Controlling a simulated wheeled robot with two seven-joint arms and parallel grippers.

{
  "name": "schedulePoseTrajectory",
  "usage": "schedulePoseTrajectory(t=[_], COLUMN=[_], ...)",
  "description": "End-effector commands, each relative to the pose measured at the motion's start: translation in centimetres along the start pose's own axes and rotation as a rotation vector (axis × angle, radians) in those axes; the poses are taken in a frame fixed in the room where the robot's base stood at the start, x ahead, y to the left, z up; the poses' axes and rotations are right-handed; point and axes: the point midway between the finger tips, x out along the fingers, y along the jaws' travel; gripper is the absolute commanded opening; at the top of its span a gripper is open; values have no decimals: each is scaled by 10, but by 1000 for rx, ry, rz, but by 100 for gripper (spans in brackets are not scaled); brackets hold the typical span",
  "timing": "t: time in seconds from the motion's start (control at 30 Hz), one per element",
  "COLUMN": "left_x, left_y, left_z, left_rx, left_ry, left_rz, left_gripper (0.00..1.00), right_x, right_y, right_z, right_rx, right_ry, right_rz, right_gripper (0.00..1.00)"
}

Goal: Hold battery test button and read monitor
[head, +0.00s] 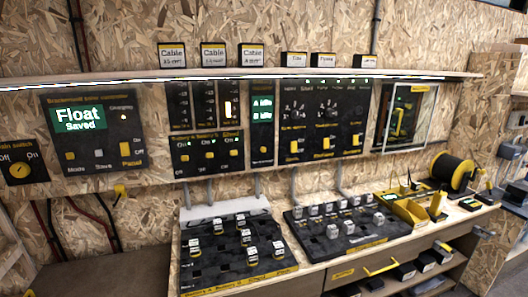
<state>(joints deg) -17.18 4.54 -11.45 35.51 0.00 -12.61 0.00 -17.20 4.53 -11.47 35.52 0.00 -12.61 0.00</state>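A wall panel on the left carries a green screen (78,119) that reads "Float Saved". Below the screen are a few small controls and a yellow switch (129,149). A dark panel with yellow buttons (210,155) hangs right of it; its heading is too small to read surely. A narrow panel beside it has small green displays (262,107) with unclear text and a yellow button (263,149) low down. I cannot tell which control is the battery test button. Neither of my grippers is in view.
A wooden bench holds two sloped black boards, the left board (190,262) and the right board (298,240), with several small blocks. A yellow tray (409,211) and a cable reel (452,171) stand to the right. A shelf (330,73) runs above the panels.

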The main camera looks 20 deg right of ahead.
Motion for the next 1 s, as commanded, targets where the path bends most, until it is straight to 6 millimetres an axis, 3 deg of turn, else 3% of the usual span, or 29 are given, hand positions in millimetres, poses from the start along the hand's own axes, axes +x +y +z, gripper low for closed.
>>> schedulePoseTrajectory(t=[0.03, 0.17, 0.2, 1.0], left_x=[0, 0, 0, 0], left_y=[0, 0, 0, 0], left_z=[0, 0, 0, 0], left_rx=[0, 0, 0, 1], left_ry=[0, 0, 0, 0], left_rz=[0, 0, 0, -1], left_gripper=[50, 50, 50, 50], right_x=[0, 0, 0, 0], right_y=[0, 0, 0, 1], right_z=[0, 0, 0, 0], right_rx=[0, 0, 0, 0], right_ry=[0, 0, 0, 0], right_rz=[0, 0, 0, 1], right_gripper=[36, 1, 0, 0])
